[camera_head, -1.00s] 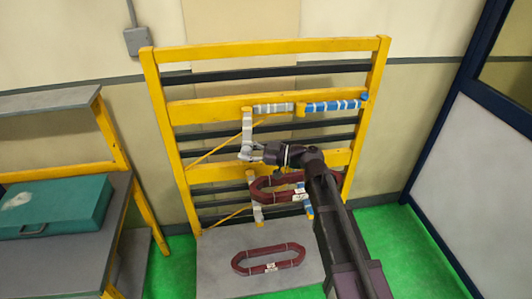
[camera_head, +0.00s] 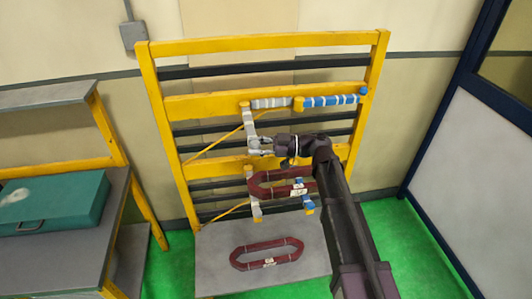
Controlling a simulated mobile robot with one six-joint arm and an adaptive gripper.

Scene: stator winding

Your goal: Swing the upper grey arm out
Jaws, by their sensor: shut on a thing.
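The upper grey arm (camera_head: 249,122) is a grey-and-white wrapped bar hanging from the left end of the upper bracket on a yellow rack. It slants slightly, with its lower end to the right. My gripper (camera_head: 258,147) is shut on that lower end, reaching in from the right. The jaws hide part of the contact. A horizontal grey wrapped bar (camera_head: 272,103) and a blue-and-white wrapped bar (camera_head: 333,100) run right from the top of the arm.
The yellow rack (camera_head: 200,106) has dark crossbars. A second red coil (camera_head: 266,254) lies on a grey platform (camera_head: 225,235) below. A teal case (camera_head: 60,205) rests on a bench at left. A blue-framed partition stands at right.

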